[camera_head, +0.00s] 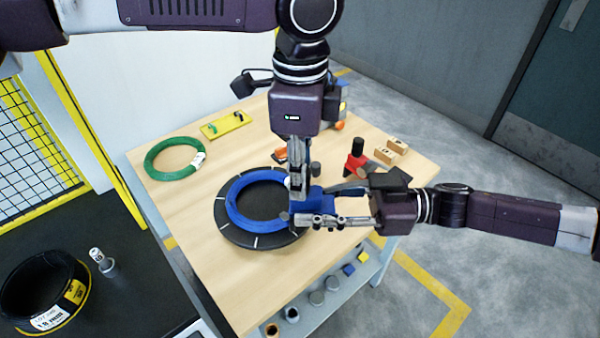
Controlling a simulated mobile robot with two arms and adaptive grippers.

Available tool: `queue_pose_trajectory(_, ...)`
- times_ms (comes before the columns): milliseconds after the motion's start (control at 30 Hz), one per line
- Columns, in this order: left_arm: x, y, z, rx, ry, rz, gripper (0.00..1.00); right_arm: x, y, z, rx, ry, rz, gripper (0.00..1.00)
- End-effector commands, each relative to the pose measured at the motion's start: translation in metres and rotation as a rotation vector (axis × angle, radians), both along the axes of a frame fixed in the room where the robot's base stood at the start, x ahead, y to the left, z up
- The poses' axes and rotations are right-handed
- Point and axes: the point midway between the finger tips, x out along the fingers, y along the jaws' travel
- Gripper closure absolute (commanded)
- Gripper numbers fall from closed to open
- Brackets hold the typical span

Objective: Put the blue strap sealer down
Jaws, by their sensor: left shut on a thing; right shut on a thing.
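The blue strap sealer (323,204) is at the right edge of the blue coil (234,205), which lies flat on a round black turntable (225,228). My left gripper (300,210) points down from above and is shut, with its fingers against the sealer's left side. My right gripper (325,204) reaches in from the right and is shut on the sealer, one finger on each side of it. The fingers hide parts of the sealer. I cannot tell whether it touches the coil or turntable.
On the wooden table (205,285) are a green coil (160,170), a yellow tray (226,124), a red-and-black tool (356,160) and wooden blocks (390,150). A black coil (45,290) lies on the dark surface at left. The table's front left is clear.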

Motion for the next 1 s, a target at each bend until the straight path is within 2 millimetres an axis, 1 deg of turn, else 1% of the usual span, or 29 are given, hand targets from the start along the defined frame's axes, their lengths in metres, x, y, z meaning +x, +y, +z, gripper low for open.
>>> queue_pose_trajectory(67, 0.001, 0.000, 0.001, -0.002, -0.004, 0.001, 1.00, -0.002, 0.001, 0.002, 0.004, -0.002, 0.006, 1.00)
queue_pose_trajectory(100, 0.002, -0.001, 0.002, -0.003, -0.005, 0.001, 1.00, -0.002, 0.001, 0.002, 0.004, -0.002, 0.007, 0.67)
queue_pose_trajectory(267, 0.002, -0.001, 0.002, -0.003, -0.005, 0.001, 1.00, -0.002, 0.001, 0.002, 0.003, -0.002, 0.006, 0.49)
queue_pose_trajectory(533, 0.001, 0.000, 0.002, -0.003, -0.004, 0.001, 1.00, -0.001, 0.000, 0.001, 0.001, -0.001, 0.003, 0.48)
queue_pose_trajectory(667, 0.001, 0.000, 0.002, -0.003, -0.003, 0.001, 1.00, -0.001, -0.007, 0.000, 0.001, 0.000, 0.001, 0.48)
queue_pose_trajectory(767, 0.001, 0.000, 0.002, -0.003, -0.003, 0.001, 1.00, -0.001, -0.021, 0.000, 0.000, 0.000, -0.001, 0.48)
queue_pose_trajectory(1000, 0.001, 0.000, 0.001, -0.003, -0.003, 0.001, 1.00, -0.005, -0.071, -0.001, -0.001, 0.000, -0.002, 0.48)
